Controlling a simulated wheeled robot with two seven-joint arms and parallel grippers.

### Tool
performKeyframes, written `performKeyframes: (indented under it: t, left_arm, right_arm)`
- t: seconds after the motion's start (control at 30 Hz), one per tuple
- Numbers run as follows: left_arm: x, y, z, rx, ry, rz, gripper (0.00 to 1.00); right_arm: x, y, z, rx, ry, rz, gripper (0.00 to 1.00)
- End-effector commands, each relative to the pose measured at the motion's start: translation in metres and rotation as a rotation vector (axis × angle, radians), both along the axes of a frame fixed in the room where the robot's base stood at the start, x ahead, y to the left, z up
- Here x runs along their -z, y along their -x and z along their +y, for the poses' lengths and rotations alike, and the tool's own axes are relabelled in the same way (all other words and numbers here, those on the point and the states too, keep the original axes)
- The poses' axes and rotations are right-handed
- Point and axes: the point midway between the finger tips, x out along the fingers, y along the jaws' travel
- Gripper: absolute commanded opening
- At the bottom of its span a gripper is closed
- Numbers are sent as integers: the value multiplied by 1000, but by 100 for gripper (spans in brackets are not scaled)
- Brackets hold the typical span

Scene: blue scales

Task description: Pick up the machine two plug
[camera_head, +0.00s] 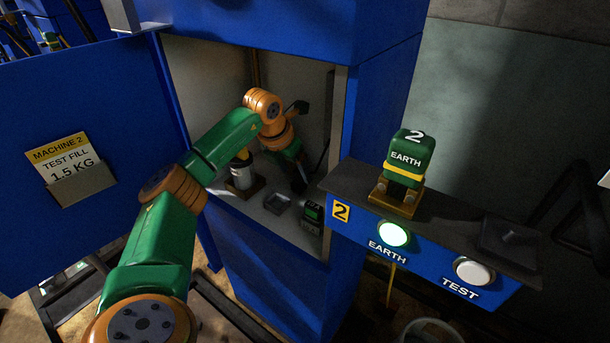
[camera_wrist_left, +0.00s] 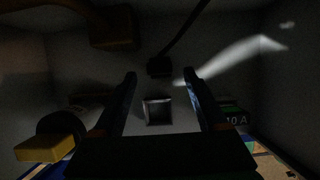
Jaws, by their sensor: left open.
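A small dark block with a black cord, which looks like the plug (camera_wrist_left: 160,66), shows in the left wrist view at the back of the cabinet, in line with the gap between my fingertips. I cannot make it out in the head view, where my arm covers that area. My left gripper (camera_head: 298,178) reaches into the blue cabinet (camera_head: 265,262) and points down. Its fingers are apart, with nothing between them that I can tell. A small square tray (camera_head: 278,203) sits on the cabinet floor, also seen between the fingers in the wrist view (camera_wrist_left: 158,111). My right gripper is not in view.
A green-lit 10 A box (camera_head: 312,216) stands right of the tray. Outside right, a panel (camera_head: 342,175) marked 2 carries a green EARTH block (camera_head: 408,155) and two round buttons. The cabinet's side walls limit sideways room.

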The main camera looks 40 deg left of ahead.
Motion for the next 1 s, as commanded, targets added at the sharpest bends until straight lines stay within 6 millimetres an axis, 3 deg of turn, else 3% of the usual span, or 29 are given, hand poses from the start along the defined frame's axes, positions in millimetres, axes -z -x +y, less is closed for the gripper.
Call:
performKeyframes:
  t: [0.2,0.47,0.7,0.77,1.0]
  left_arm:
    - [39,-16,2,0,2,2,75]
    - [43,-19,2,0,1,-1,75]
    - [43,-19,2,1,2,-1,13]
    - [43,-19,2,1,2,-1,0]
    - [43,-19,2,1,2,-1,0]
  right_arm:
    - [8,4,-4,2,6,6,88]
    - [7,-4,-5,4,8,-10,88]
    - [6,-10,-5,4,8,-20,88]
    - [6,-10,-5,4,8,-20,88]
    - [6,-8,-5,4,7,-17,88]
